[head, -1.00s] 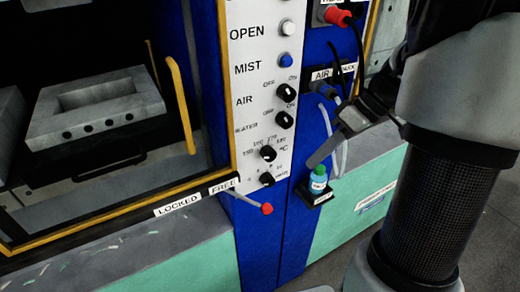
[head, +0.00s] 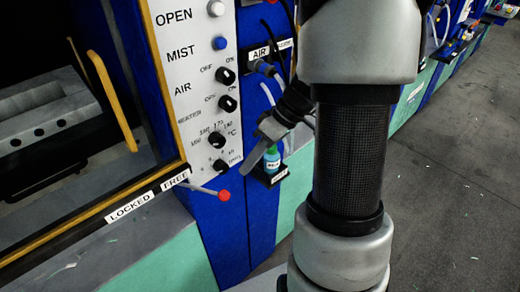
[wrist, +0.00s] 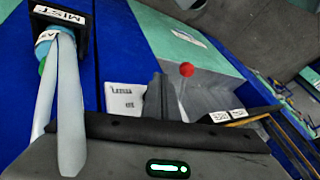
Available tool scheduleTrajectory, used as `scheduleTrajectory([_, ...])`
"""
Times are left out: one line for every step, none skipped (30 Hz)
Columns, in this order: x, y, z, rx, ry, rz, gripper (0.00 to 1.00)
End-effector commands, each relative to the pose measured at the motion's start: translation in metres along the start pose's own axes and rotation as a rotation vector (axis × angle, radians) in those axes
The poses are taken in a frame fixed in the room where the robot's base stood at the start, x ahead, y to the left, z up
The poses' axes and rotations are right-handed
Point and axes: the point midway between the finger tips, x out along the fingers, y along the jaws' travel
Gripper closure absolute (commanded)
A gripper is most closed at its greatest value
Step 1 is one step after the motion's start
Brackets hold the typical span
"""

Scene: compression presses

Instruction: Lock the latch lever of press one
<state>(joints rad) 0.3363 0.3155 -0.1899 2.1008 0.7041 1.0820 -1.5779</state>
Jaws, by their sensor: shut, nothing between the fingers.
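The latch lever of the press shows in the head view as a thin grey rod (head: 204,190) with a red ball knob (head: 224,195). It points right, its base by the FREE label (head: 175,180); the LOCKED label (head: 130,207) lies further left. The red knob also shows in the wrist view (wrist: 186,70). My gripper (head: 245,170) is shut and empty, its fingers pointing down-left, a little above and right of the knob and seemingly apart from it. In the wrist view its fingers (wrist: 157,85) stand just left of the knob.
The panel with knobs (head: 218,139) and a yellow handle (head: 112,100) stand left. Hoses hang behind my gripper. The floor at right is open.

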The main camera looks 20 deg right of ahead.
Motion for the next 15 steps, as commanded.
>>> scheduleTrajectory([0.011, -0.001, 0.001, 0.000, -0.003, -0.004, 1.00])
scheduleTrajectory([0.017, -0.001, 0.001, 0.001, -0.003, -0.003, 1.00])
scheduleTrajectory([0.018, -0.009, 0.000, -0.001, -0.001, -0.002, 1.00])
scheduleTrajectory([0.020, -0.013, 0.000, -0.001, 0.000, -0.001, 1.00])
scheduleTrajectory([0.023, -0.017, 0.001, -0.001, -0.001, -0.002, 1.00])
scheduleTrajectory([0.026, -0.021, 0.002, -0.001, -0.001, -0.001, 1.00])
scheduleTrajectory([0.028, -0.023, 0.002, -0.001, -0.001, -0.001, 1.00])
scheduleTrajectory([0.029, -0.025, 0.002, -0.001, 0.000, 0.000, 1.00])
scheduleTrajectory([0.031, -0.028, 0.002, -0.001, 0.000, 0.000, 1.00])
scheduleTrajectory([0.033, -0.029, 0.002, -0.001, 0.000, -0.001, 1.00])
scheduleTrajectory([0.034, -0.031, 0.003, 0.000, 0.000, -0.001, 1.00])
scheduleTrajectory([0.035, -0.032, 0.003, 0.000, 0.000, 0.000, 1.00])
scheduleTrajectory([0.035, -0.032, 0.003, 0.000, 0.000, 0.000, 1.00])
scheduleTrajectory([0.035, -0.032, 0.003, 0.000, 0.000, 0.001, 1.00])
scheduleTrajectory([0.035, -0.033, 0.003, 0.000, 0.000, 0.001, 1.00])
